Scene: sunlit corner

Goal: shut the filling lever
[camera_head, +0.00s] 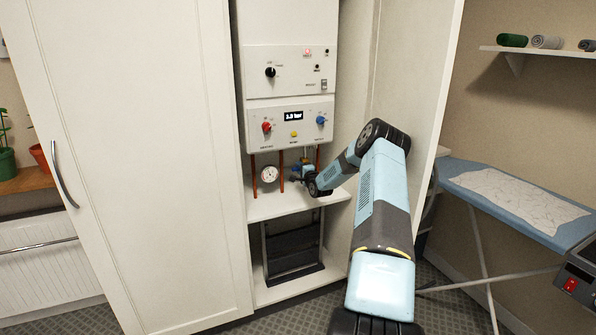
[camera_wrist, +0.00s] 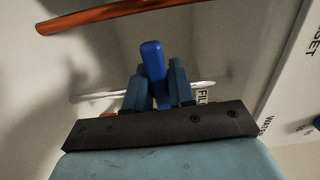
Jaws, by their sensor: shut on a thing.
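The filling lever (camera_wrist: 153,60) is a blue handle, seen in the wrist view between the two fingers of my gripper (camera_wrist: 156,85). The fingers are shut on it, and its rounded tip sticks out beyond them. A partly hidden label beginning "FIL" (camera_wrist: 203,96) is beside the right finger. In the head view my gripper (camera_head: 297,174) is under the white boiler (camera_head: 290,85), at the pipes right of the pressure gauge (camera_head: 269,174). There the lever is too small and covered to make out clearly. The boiler display (camera_head: 293,116) appears to read 1.0 bar.
A copper pipe (camera_wrist: 110,18) crosses the top of the wrist view, close to the lever. The cupboard's shelf (camera_head: 285,205) lies below my gripper. The tall cupboard door (camera_head: 150,150) stands at left. An ironing board (camera_head: 520,200) is at right.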

